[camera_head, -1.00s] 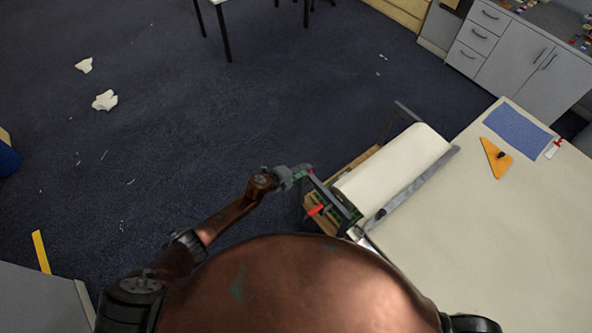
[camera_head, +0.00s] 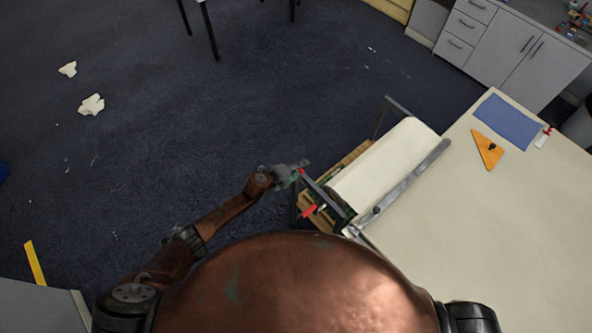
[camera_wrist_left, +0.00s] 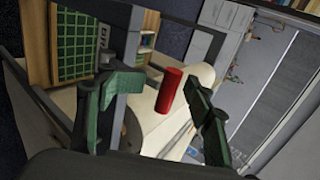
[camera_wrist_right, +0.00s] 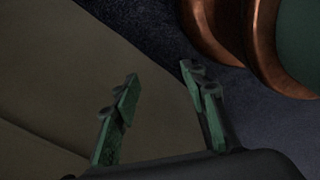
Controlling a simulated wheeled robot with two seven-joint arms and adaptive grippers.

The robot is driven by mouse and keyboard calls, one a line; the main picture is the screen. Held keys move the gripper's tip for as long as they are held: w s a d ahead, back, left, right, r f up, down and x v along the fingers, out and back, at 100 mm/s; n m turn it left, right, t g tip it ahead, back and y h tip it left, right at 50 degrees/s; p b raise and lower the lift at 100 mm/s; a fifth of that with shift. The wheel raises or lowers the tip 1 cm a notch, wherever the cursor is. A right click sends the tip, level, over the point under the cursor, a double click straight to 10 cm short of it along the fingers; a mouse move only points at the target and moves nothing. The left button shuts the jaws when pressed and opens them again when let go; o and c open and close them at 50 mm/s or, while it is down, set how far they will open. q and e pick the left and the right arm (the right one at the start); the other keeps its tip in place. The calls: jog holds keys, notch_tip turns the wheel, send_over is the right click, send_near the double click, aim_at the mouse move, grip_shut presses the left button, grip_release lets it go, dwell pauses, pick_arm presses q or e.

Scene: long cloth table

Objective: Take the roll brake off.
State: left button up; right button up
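A red handle (camera_head: 309,211) sticks out low at the near end of the frame. A smaller bit of red (camera_head: 301,171) shows at my left fingertips. My left gripper (camera_head: 300,166) is at the frame's left side. In the left wrist view its green fingers are open, with a red cylindrical grip (camera_wrist_left: 170,90) between them; I see no clear contact. Which red part is the brake I cannot tell. My right gripper (camera_wrist_right: 160,82) is open and empty.
The pale table (camera_head: 470,230) reaches to the right, with a blue sheet (camera_head: 507,122) and an orange triangle (camera_head: 487,150) on it. Grey cabinets (camera_head: 500,45) stand at the back right. White scraps (camera_head: 91,104) lie on the dark floor, which is largely open at left.

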pick_arm(q)
jog(key=shift+d+r, duration=0.3)
jog(key=shift+r, duration=0.3)
jog(key=shift+d+r, duration=0.3)
jog(key=shift+r, duration=0.25)
jog(key=shift+s+a, duration=0.15)
jog(key=shift+a, duration=0.1)
jog(key=shift+w+a+f, duration=0.15)
jog(key=shift+w+a, duration=0.05)
jog(key=shift+a, duration=0.2)
jog(key=shift+s+d, duration=0.15)
jog(key=shift+d, duration=0.05)
jog(key=shift+a, duration=0.25)
jog(key=shift+s+a+r, duration=0.35)
jog(key=v, duration=1)
jog(key=shift+s+a+f, duration=0.2)
jog(key=shift+s+a, duration=0.15)
jog(key=shift+a, duration=0.05)
pick_arm(e)
jog(key=shift+d, duration=0.7)
